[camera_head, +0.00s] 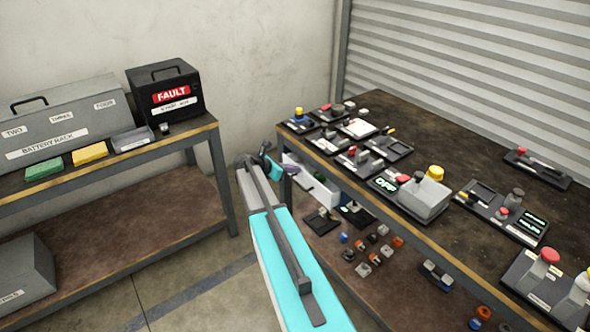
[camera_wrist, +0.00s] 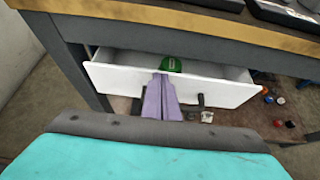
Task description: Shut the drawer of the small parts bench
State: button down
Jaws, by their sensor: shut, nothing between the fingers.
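The white drawer (camera_wrist: 225,91) hangs under the top of the small parts bench (camera_wrist: 190,29) and is pulled out, so its inside shows. It also shows in the head view (camera_head: 322,194) below the left end of the bench. A green item (camera_wrist: 171,65) lies inside it. My gripper (camera_wrist: 160,78) is shut and empty. Its purple fingers point at the drawer and overlap the middle of its front panel in the wrist view; I cannot tell whether they touch. In the head view my gripper (camera_head: 291,168) is beside the drawer's left end, partly behind my wrist.
The bench top (camera_head: 460,152) carries several control boxes. Its lower shelf (camera_head: 335,252) holds several small loose parts. A second bench at left bears a grey battery rack (camera_head: 60,110) and a black fault box (camera_head: 165,92). Bare floor (camera_head: 190,290) lies between the benches.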

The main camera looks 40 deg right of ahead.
jog(key=shift+w+a, duration=0.2)
jog(key=shift+a, duration=0.05)
jog(key=s+a+f+v, duration=0.1)
jog(key=v, duration=1.2)
jog(key=shift+w+f, duration=0.25)
jog(key=shift+w, duration=0.2)
jog(key=shift+f, duration=0.1)
jog(key=s+a+f+m+y, duration=0.2)
jog(key=s+a+f, duration=0.35)
jog(key=f, duration=0.25)
jog(key=s+a+f+m+g+y, duration=0.1)
jog(key=s+a+f+m+y, duration=0.1)
jog(key=s+a+f, duration=0.5)
jog(key=s+a+f+m+y, duration=0.2)
jog(key=s+a+f, duration=0.15)
jog(key=f, duration=0.65)
jog(key=s+a+f+m+g+y, duration=0.1)
jog(key=s+a+f+m+y, duration=0.2)
jog(key=s+a, duration=0.7)
jog(key=s+a+f+m+g+y, duration=0.2)
jog(key=s+a+f+m, duration=0.6)
jog(key=s, duration=0.7)
jog(key=shift+s+a+f+y, duration=0.2)
jog(key=shift+a+f+y, duration=0.25)
jog(key=shift+a, duration=0.5)
